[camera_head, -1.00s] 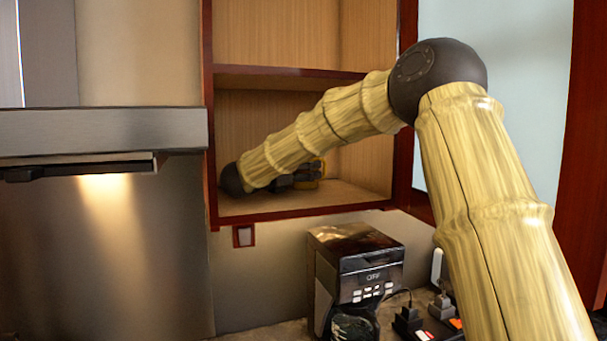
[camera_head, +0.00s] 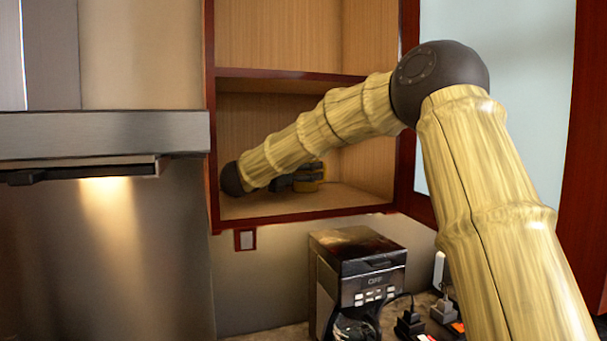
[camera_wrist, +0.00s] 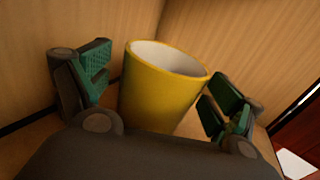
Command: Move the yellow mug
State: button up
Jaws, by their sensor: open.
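The yellow mug (camera_wrist: 160,92) stands upright on the cabinet shelf in the wrist view, its white inside showing at the top. My gripper (camera_wrist: 165,95) is open, with one finger on each side of the mug; a gap shows on the left, and the right finger is close to the wall of the mug. I cannot tell whether the right finger touches it. The lower part of the mug is hidden behind my gripper's body. In the head view, only a small yellow part of the mug (camera_head: 320,174) shows beside my gripper, behind my arm.
The open wooden cabinet (camera_head: 300,208) has side walls and a shelf above the mug. Below it stand a black coffee maker (camera_head: 368,268) and small items on the counter. A range hood (camera_head: 105,132) is at left. A frosted door panel (camera_head: 495,50) is at right.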

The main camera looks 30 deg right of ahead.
notch_tip(320, 180, up, 9)
dwell(0.4)
dwell(0.4)
